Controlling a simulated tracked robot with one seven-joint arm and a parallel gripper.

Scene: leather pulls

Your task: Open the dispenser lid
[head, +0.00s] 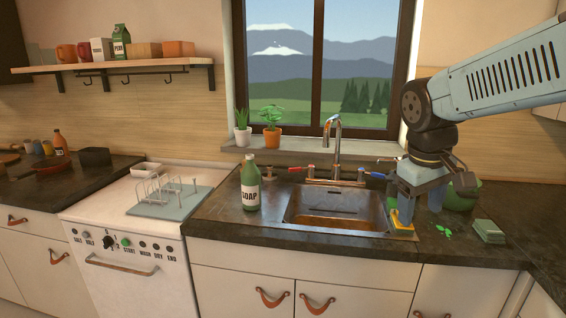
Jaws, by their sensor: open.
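No dispenser lid can be made out in the head view. A white dishwasher (130,275) with a shut front door stands left of the sink; its panel has a black knob, a green button and labels. A green bottle labelled SOAP (250,188) stands upright on the counter left of the sink. My gripper (421,210) points down at the sink's right edge, open, far to the right of the dishwasher. A yellow item (403,216) shows by its left finger; I cannot tell whether they touch.
A sink (336,208) with a tap (336,140) sits under the window. A wire rack (168,192) stands on a mat on the dishwasher top. Right of my gripper are a green bowl-like object (462,199), green scraps and folded green cloths (488,231). Potted plants (271,128) stand on the sill.

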